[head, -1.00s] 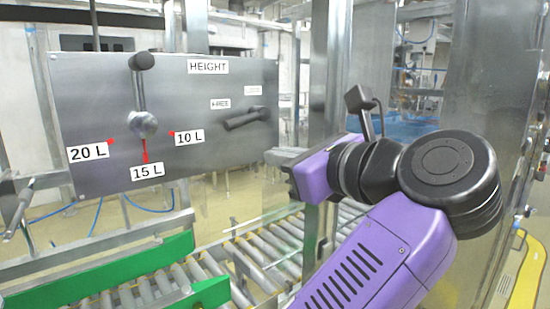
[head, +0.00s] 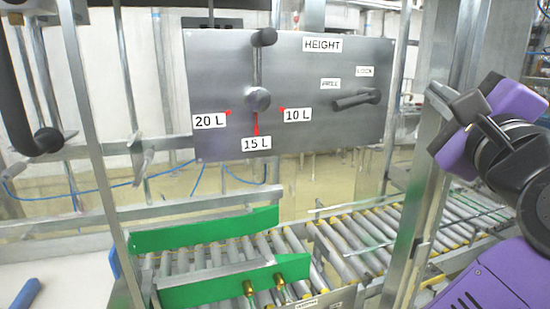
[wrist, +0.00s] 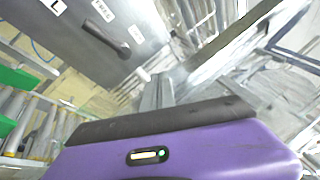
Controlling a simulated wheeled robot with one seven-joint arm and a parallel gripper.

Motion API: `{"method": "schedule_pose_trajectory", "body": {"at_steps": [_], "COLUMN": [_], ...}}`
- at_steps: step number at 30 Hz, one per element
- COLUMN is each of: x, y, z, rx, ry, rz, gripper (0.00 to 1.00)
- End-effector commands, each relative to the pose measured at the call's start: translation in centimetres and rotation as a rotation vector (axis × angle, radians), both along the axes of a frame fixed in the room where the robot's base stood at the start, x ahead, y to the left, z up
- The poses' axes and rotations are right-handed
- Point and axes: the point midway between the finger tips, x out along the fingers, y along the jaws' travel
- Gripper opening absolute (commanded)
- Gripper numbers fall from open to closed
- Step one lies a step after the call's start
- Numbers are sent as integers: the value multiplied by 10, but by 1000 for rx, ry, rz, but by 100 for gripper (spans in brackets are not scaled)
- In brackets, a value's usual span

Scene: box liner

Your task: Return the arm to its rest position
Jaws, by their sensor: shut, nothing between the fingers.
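My arm shows at the right edge of the head view, with its purple and black links bent. My gripper (head: 442,98) is raised there, to the right of the steel panel (head: 215,70) and apart from it. The wrist view shows the gripper's purple body at the bottom, and its fingers (wrist: 158,90) are shut with nothing between them. The HEIGHT crank (head: 258,65) on the panel stands upright with its knob on top, and the red pointer below it is at 15 L. The small black lever (head: 355,101) slants left, below the FREE label.
A steel post (head: 425,190) stands between the panel and my arm. A roller conveyor (head: 350,240) with green guides (head: 205,232) runs below the panel. Another post (head: 90,150) and a dark curved handle (head: 20,110) are at the left.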

Motion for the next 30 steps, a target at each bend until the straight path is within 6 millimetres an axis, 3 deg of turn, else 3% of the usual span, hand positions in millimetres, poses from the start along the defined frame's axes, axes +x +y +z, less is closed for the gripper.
{"method": "schedule_pose_trajectory", "body": {"at_steps": [8, 14, 23, 30], "x": [-16, -33, -70, -113], "y": [-1, 10, 30, 40], "z": [-23, -60, -139, -215], "rx": [-572, -955, -1416, -1695], "ry": [-76, -108, -132, -128], "rz": [-261, -399, -503, -505], "gripper": [0, 0, 0, 0]}}
